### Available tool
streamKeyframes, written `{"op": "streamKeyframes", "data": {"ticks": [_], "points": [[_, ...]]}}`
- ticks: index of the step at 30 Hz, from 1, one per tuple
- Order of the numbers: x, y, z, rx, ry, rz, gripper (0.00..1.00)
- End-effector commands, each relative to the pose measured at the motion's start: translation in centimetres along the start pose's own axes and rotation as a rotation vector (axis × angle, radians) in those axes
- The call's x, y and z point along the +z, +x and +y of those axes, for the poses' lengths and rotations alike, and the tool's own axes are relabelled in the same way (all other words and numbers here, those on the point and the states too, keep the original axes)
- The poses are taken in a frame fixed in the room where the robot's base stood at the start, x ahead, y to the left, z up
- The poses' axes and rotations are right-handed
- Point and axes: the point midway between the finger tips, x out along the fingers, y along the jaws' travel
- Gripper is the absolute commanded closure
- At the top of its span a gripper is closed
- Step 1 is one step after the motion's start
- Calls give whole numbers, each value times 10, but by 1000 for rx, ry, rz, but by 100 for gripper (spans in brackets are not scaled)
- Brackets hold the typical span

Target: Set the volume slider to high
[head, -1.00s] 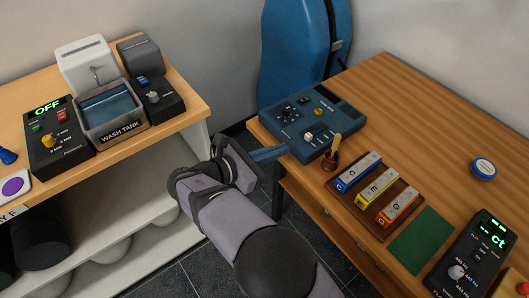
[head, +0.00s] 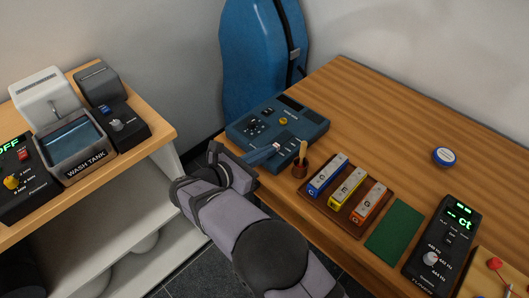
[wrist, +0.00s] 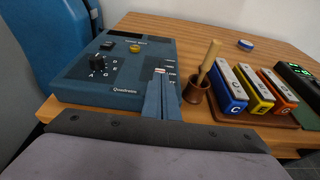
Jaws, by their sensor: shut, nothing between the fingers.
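The blue sound box (head: 312,128) sits at the left end of the wooden table, and it also shows in the wrist view (wrist: 85,92). On its right side in the wrist view is a slider with a small pale and red knob (wrist: 160,71), beside a column of small labels that are hard to read. My gripper (head: 272,149) reaches over the front edge of the box, its blue fingers together and empty. In the wrist view the fingertips (wrist: 162,82) are just in front of the knob and hide part of the slider track; contact cannot be told.
A brown cup with a wooden stick (head: 301,168) stands close right of the box. Beyond it are a rack of coloured bars (head: 333,208), a green mat (head: 394,232) and a black tuner (head: 441,245). A blue case (head: 258,60) stands behind. The table's back is mostly clear.

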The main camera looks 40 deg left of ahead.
Motion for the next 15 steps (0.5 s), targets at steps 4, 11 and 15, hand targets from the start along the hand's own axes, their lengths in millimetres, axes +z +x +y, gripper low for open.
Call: {"op": "streamKeyframes", "data": {"ticks": [4,11,15], "points": [[7,24,-1,-4,4,0,100],[20,69,-1,-4,1,1,100],[24,77,0,-1,0,0,100]]}}
